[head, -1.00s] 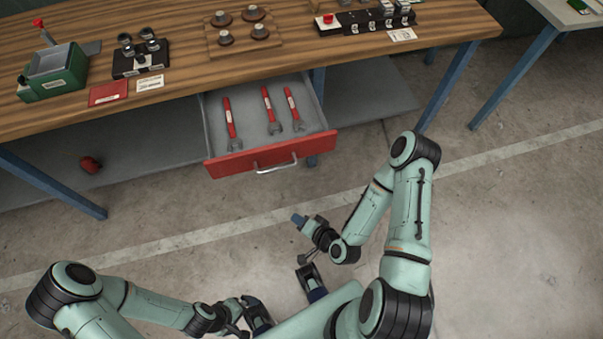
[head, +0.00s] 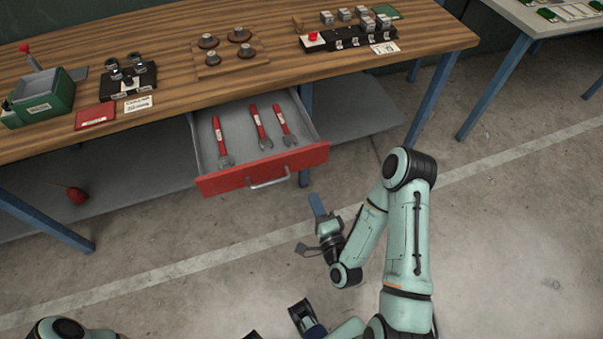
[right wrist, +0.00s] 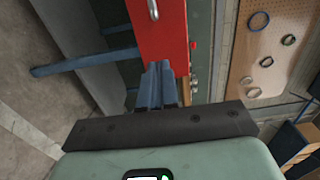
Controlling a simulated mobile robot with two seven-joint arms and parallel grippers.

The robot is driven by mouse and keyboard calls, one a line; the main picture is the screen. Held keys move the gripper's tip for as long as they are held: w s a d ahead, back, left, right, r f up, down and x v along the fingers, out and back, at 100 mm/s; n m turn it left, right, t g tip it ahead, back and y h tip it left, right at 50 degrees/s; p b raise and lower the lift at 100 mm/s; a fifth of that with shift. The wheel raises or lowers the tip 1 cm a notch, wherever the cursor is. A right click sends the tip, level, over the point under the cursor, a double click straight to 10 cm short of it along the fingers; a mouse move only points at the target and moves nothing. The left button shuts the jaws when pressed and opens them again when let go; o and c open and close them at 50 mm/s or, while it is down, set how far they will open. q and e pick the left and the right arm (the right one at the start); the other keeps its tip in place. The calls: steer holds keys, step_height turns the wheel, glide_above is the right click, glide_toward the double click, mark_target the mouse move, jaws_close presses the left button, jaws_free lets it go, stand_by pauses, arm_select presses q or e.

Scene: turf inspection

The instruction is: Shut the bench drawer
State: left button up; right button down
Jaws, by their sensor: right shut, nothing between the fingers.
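The bench drawer (head: 225,184) stands open under the wooden bench top, with its red front and metal handle (head: 270,183) facing me. Three red-handled wrenches (head: 262,130) lie inside it. My right gripper (head: 317,204) is shut and empty, in front of and below the drawer front's right end, apart from it in the head view. In the right wrist view the blue fingers (right wrist: 158,84) point toward the red drawer front (right wrist: 165,35); the gap there is hard to judge. Only part of my left arm shows at the bottom left; its gripper is out of view.
The bench top (head: 170,85) carries a green box (head: 40,105), a red card (head: 95,116), a wooden holder with round parts (head: 228,58) and a black fixture (head: 345,38). Blue legs (head: 432,98) stand beneath. The floor before the drawer is clear.

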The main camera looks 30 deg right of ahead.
steer(key=b, duration=0.7)
glide_toward(298, 163)
steer(key=p+x, duration=0.1)
steer(key=x, duration=0.4)
steer(key=shift+w, duration=0.1)
arm_select(q)
steer(key=shift+t, duration=0.5)
steer(key=shift+w+f, duration=0.35)
steer(key=shift+f, duration=0.5)
steer(key=shift+w+f, duration=0.35)
steer(key=shift+f, duration=0.45)
steer(key=shift+w+f, duration=0.35)
steer(key=shift+f, duration=0.5)
arm_select(e)
steer(key=shift+x, duration=0.85)
